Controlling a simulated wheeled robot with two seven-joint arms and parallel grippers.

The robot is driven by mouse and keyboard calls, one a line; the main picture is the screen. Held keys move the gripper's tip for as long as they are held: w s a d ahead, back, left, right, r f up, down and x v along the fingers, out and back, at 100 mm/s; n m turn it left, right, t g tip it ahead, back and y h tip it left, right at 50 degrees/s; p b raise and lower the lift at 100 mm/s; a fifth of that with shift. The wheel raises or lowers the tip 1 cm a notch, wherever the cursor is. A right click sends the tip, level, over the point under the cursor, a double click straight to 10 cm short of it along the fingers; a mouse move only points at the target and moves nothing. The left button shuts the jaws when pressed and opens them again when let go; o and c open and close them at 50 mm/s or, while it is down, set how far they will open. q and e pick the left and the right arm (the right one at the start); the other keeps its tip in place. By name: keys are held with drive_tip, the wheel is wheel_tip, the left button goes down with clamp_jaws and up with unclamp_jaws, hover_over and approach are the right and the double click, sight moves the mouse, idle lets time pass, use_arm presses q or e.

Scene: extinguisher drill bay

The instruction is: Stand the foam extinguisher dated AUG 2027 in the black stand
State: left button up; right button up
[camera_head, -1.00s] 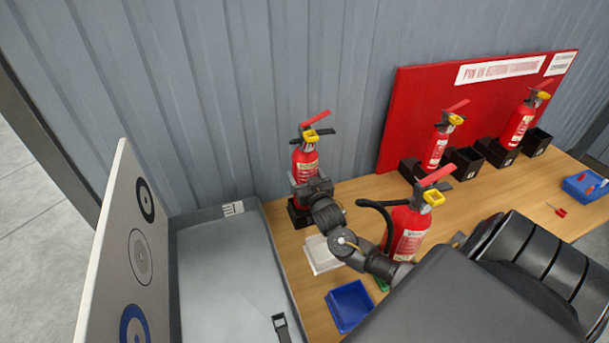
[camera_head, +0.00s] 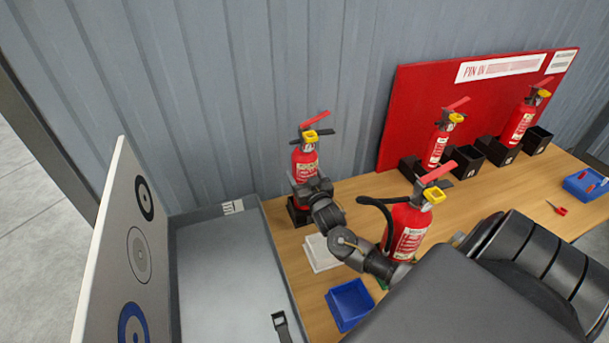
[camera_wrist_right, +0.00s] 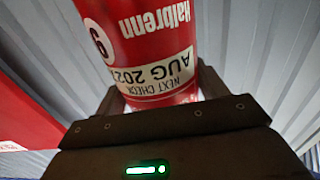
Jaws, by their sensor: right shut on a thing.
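The black stand (camera_head: 298,217) is directly under the extinguisher, partly hidden by my gripper. I cannot tell whether the base rests on the stand's floor. My left gripper is not in view.
Another red extinguisher (camera_head: 408,232) with a black hose stands close behind my right forearm. A white tray (camera_head: 320,255), a blue bin (camera_head: 350,304) and an open grey case (camera_head: 222,270) lie nearby. Two extinguishers in black holders stand before a red board (camera_head: 410,110).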

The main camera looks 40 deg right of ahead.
sight(305, 175)
drive_tip(key=shift+f+b, duration=1.5)
drive_tip(key=shift+f, duration=0.4)
idle(1.4)
idle(0.4)
drive_tip(key=o, duration=1.6)
drive_tip(key=shift+s, duration=0.1)
drive_tip(key=shift+c, duration=0.2)
drive_tip(key=shift+a+f, duration=0.1)
drive_tip(key=shift+f, duration=0.4)
drive_tip(key=shift+r, duration=0.35)
wheel_tip(305, 175, up, 3)
drive_tip(key=shift+f+b, duration=0.2)
drive_tip(key=shift+b, duration=0.35)
drive_tip(key=s+r, duration=0.1)
drive_tip(key=s+a+r, duration=0.1)
drive_tip(key=r, duration=0.1)
drive_tip(key=s+a+r, duration=0.1)
drive_tip(key=r, duration=0.1)
drive_tip(key=shift+a, duration=0.15)
drive_tip(key=s+a+r+b, duration=0.1)
drive_tip(key=s+a+r, duration=0.4)
drive_tip(key=s, duration=0.3)
drive_tip(key=shift+a+r, duration=0.25)
drive_tip(key=shift+a, duration=0.25)
